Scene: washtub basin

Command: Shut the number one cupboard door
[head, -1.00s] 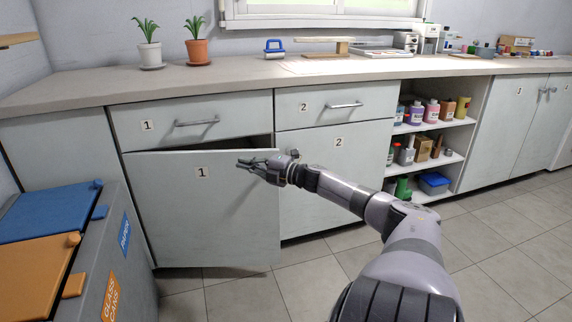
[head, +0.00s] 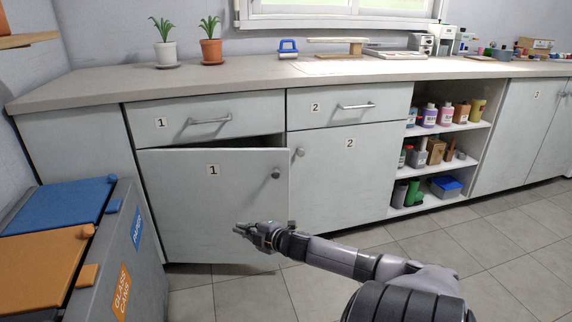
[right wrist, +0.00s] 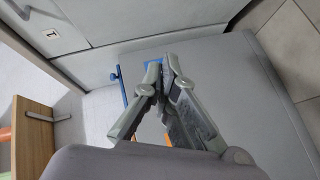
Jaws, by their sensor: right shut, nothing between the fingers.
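The number one cupboard door (head: 205,205) is a pale grey panel below the number one drawer (head: 175,124). It stands ajar, with a dark gap along its top edge, and its round knob (head: 276,173) is near the upper right corner. My right gripper (head: 240,231) is in front of the door's lower right part, below the knob. It is shut and empty; whether it touches the door cannot be told. Its closed fingers also show in the right wrist view (right wrist: 165,75). My left gripper is in neither view.
Sorting bins with a blue lid (head: 58,203) and an orange lid (head: 42,262) stand at the left, close to the door. The number two cupboard door (head: 345,180) is shut at the right. Open shelves (head: 452,150) hold bottles and boxes. Tiled floor is free in front.

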